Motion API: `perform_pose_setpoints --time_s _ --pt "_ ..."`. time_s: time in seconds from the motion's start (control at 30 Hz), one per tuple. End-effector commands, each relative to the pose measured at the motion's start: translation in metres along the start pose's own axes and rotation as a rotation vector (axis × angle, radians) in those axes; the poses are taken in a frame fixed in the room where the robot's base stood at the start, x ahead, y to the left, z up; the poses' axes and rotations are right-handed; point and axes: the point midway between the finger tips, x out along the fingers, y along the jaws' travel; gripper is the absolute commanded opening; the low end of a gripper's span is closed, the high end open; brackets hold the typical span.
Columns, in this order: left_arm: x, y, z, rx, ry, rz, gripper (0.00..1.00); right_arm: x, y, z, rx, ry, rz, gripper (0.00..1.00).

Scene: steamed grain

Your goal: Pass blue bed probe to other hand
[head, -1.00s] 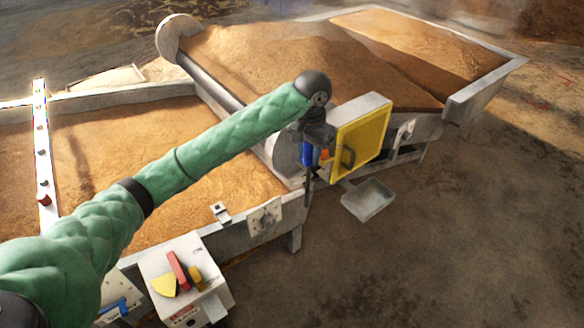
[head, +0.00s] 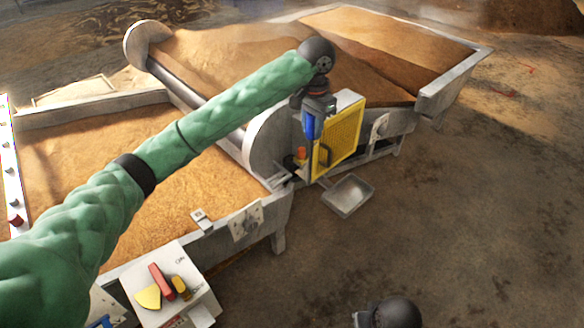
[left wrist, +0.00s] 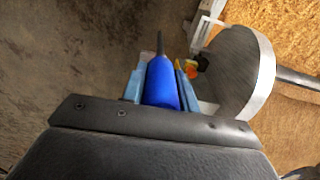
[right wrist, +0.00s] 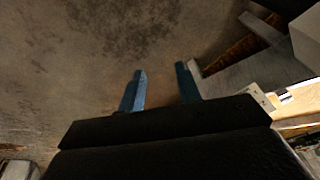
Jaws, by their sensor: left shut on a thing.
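The blue bed probe (head: 309,125) has a thick blue handle and a thin dark rod pointing down. In the head view it hangs upright from my left gripper (head: 312,118), in front of the yellow mesh guard. In the left wrist view the probe's blue handle (left wrist: 162,84) sits between the light blue fingers of my left gripper (left wrist: 160,90), which is shut on it. My right gripper (right wrist: 160,88) shows in the right wrist view with its two blue fingers apart and nothing between them. In the head view only a dark part of my right arm shows at the bottom edge.
A yellow mesh guard (head: 340,137) stands just right of the probe, beside a grey roller end disc (left wrist: 240,72). A metal scoop tray (head: 347,196) is below. Grain beds (head: 150,187) lie left and behind. A control box (head: 172,287) stands at front left. The concrete floor at right is clear.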

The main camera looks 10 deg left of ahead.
Motion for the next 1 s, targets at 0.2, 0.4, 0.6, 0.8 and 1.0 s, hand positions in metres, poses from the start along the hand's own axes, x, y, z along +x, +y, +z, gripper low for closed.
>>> perform_pose_setpoints --time_s 0.2,0.4,0.6,0.8,1.0 --pt "0.0 0.0 0.0 0.0 0.0 0.0 0.04 -0.021 -0.027 -0.075 -0.043 0.116 -0.03 0.34" --pt "0.0 0.0 0.0 -0.001 0.0 0.0 0.04 -0.034 -0.06 -0.134 -0.101 0.194 -0.028 0.34" --pt "0.0 0.0 0.0 -0.001 0.0 0.0 0.04 -0.046 -0.09 -0.194 -0.16 0.281 0.052 0.34" --pt "0.0 0.0 0.0 -0.001 0.0 0.0 0.04 -0.065 -0.122 -0.257 -0.178 0.41 0.202 0.34" --pt "0.0 0.0 0.0 -0.001 0.0 0.0 0.04 -0.086 -0.152 -0.305 -0.129 0.58 0.375 0.34"
